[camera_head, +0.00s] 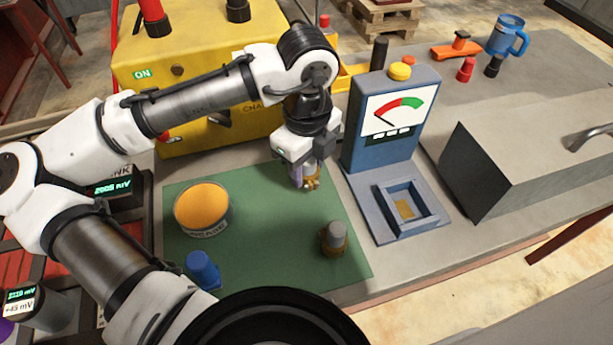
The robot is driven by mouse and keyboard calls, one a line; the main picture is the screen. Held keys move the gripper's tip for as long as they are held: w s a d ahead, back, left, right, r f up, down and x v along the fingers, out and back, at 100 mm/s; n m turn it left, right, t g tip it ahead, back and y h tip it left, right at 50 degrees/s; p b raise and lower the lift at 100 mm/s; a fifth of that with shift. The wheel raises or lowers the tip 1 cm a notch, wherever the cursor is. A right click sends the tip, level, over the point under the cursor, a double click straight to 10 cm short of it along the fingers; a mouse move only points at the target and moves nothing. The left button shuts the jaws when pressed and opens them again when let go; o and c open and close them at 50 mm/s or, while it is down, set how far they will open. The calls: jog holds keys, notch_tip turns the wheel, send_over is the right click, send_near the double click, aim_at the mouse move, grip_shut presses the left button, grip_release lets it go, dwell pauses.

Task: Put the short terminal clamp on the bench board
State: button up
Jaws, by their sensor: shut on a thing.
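My gripper (306,176) points down over the far right part of the green bench board (265,245). It is shut on a small brass-coloured piece that looks like the terminal clamp (313,184). The fingers hide part of it, and I cannot tell whether it touches the board. A short grey and brown cylindrical piece (334,239) stands on the board's right side, nearer to me. I cannot tell from its shape whether it is another clamp.
A round tin with an orange top (203,208) and a blue cylinder (203,270) stand on the board's left. A blue gauge tester (390,125) with a square tray (405,208) is close right of my gripper. A yellow charger box (200,60) stands behind. The board's middle is clear.

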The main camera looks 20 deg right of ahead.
aim_at(306, 190)
jog(key=shift+f, duration=1.95)
jog(key=shift+f, duration=0.15)
jog(key=o, duration=1.1)
notch_tip(306, 190, up, 12)
jog(key=shift+r, duration=0.2)
